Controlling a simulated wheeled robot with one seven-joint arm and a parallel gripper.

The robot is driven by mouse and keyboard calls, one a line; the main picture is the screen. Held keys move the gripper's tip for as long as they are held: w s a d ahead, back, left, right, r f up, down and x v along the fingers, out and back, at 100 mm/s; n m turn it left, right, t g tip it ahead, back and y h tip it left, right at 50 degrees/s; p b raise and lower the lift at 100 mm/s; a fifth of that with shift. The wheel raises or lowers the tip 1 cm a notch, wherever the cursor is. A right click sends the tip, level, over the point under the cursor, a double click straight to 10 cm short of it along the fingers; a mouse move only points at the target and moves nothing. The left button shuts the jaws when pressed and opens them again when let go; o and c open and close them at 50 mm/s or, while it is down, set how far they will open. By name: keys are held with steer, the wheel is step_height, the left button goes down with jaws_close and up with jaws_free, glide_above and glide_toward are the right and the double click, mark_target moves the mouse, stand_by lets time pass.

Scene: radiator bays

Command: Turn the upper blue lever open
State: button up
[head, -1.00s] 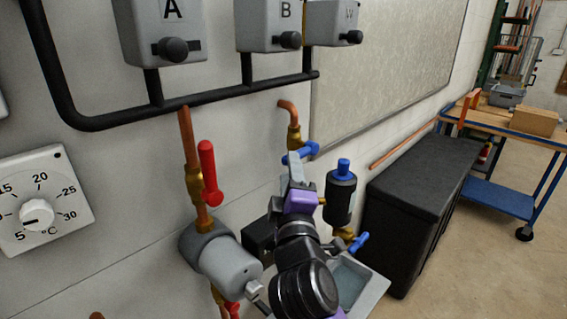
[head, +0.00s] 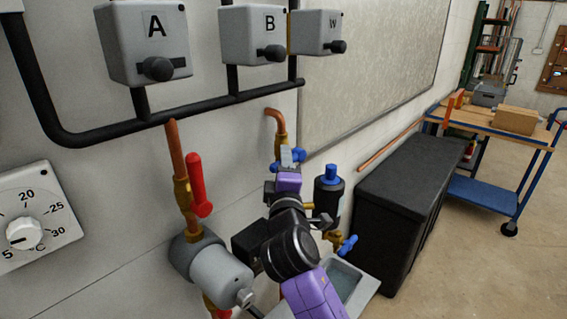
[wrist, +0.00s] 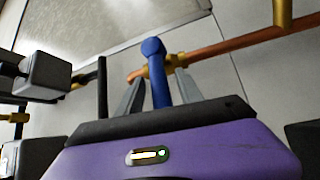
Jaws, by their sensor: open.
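The upper blue lever (head: 299,156) sits on a brass valve on the copper pipe below box B, partly hidden behind my gripper in the head view. In the wrist view the blue lever (wrist: 157,75) stands between the two grey fingers, its knob end near the copper pipe. My gripper (head: 287,158) is open around the lever; it also shows in the wrist view (wrist: 160,84). Gaps show on both sides, though contact at depth is hard to tell. A lower blue lever (head: 347,245) sits at the lower right, apart from my gripper.
A red lever (head: 197,183) on the left copper pipe and a blue-capped black cylinder (head: 328,200) flank my arm. A grey basin (head: 362,283) is below. A black chest (head: 405,195) and a blue cart (head: 490,194) stand to the right, with open floor beyond.

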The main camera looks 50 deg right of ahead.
jaws_close()
stand_by(1.4)
